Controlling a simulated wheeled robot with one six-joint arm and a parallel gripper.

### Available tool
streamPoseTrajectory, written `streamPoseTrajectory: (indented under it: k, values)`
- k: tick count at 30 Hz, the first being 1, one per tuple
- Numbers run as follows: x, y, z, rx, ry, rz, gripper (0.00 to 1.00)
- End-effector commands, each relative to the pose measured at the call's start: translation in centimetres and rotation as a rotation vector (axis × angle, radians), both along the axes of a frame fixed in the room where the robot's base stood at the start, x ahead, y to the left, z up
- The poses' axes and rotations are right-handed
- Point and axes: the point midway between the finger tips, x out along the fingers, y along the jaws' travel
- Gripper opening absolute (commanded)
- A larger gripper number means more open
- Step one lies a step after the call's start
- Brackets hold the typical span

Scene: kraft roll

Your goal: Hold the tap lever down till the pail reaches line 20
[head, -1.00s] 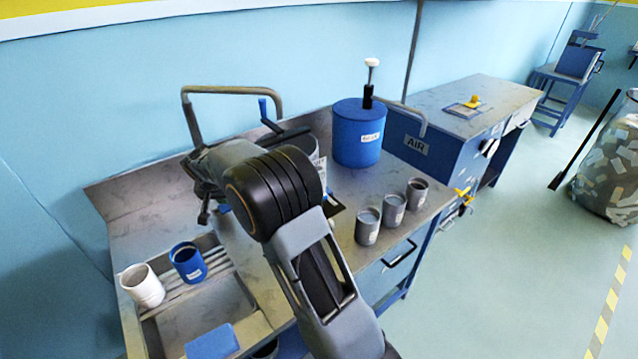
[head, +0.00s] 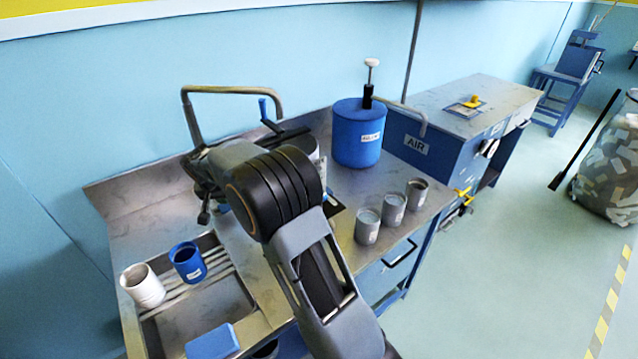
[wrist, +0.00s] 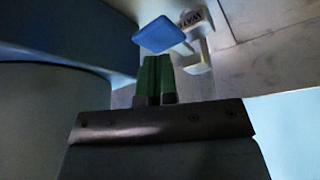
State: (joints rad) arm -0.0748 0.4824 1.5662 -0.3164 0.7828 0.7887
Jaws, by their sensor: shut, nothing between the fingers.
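In the wrist view my gripper (wrist: 157,58) is shut and empty, its green fingers side by side. Its tips are right at the near edge of the blue tap lever (wrist: 160,35); I cannot tell whether they touch it. The lever joins a pale tap body (wrist: 200,62) beside a label that starts "WAT". I cannot read any level line or see the water.
A blue drum (head: 355,145) with a pump stands at the back. Several grey cups (head: 366,228) line the bench's right side. A white cup (head: 143,286) and a blue cup (head: 187,262) stand by the sink at left. A blue sponge-like block (head: 212,342) lies in front.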

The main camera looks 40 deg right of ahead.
Motion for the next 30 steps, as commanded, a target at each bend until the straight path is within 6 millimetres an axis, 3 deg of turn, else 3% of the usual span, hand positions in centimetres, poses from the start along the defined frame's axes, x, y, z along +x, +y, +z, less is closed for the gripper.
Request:
streamPoseTrajectory:
  k: [30]
  values:
    - [0.0,0.0,-3.2,0.0,0.0,0.0,0.0]
